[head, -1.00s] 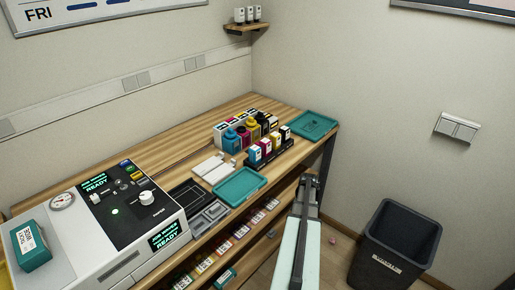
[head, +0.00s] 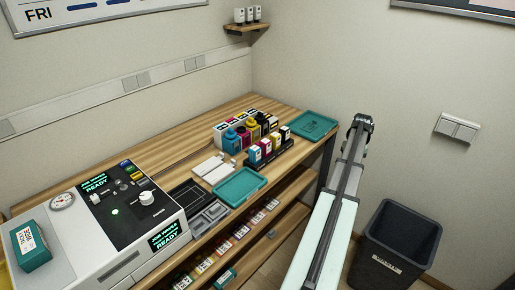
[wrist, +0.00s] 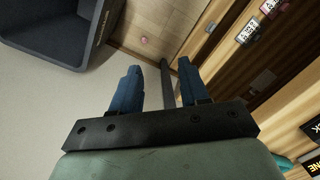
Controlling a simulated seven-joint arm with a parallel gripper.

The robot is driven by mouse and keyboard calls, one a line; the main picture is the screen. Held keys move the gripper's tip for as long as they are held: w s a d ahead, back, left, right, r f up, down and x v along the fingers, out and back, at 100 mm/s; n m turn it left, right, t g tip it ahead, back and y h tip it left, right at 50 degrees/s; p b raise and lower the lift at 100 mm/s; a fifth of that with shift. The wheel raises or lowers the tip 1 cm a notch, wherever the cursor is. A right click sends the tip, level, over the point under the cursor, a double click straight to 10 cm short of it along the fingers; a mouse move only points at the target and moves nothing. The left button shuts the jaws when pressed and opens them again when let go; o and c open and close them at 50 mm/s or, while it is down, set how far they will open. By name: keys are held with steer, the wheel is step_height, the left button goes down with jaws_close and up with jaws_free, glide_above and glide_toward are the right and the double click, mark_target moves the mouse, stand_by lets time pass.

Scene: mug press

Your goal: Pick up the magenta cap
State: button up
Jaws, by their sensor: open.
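The magenta cap (wrist: 145,40) shows in the wrist view as a small pink spot on the wooden floor, between the dark bin and the desk's shelves. In the head view now it is not visible; my arm covers that part of the floor. My gripper (wrist: 158,68) is open and empty, its two blue fingers apart, with the cap beyond the fingertips and well clear of them. In the head view my gripper (head: 360,122) is raised at the right end of the desk, in front of the wall.
A dark bin (head: 398,235) stands on the floor at the right. The wooden desk (head: 165,150) holds ink bottles, cartridges, teal trays (head: 240,184) and a printer (head: 120,215). Its dark leg (wrist: 168,80) shows between my fingers in the wrist view. Shelves run below the desktop.

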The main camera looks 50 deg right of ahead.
steer(key=w+a+r+m, duration=0.1)
steer(key=w+r+m, duration=0.25)
steer(key=w, duration=0.35)
steer(key=w+a+r+m+t, duration=0.1)
steer(key=w+r+m, duration=0.1)
steer(key=w+r, duration=0.35)
steer(key=w+a+r+m, duration=0.2)
steer(key=w+m, duration=0.1)
steer(key=w, duration=0.6)
steer(key=w+a+r+m+g, duration=0.1)
steer(key=w+a+r+m, duration=0.2)
steer(key=w+a+m, duration=0.45)
steer(key=w+a+r+m, duration=0.3)
steer(key=w+a+m, duration=0.2)
steer(key=w+m, duration=0.4)
steer(key=shift+m+h, duration=0.4)
steer(key=shift+m, duration=0.1)
steer(key=f, duration=1.3)
steer(key=shift+s+f, duration=0.3)
jaws_close()
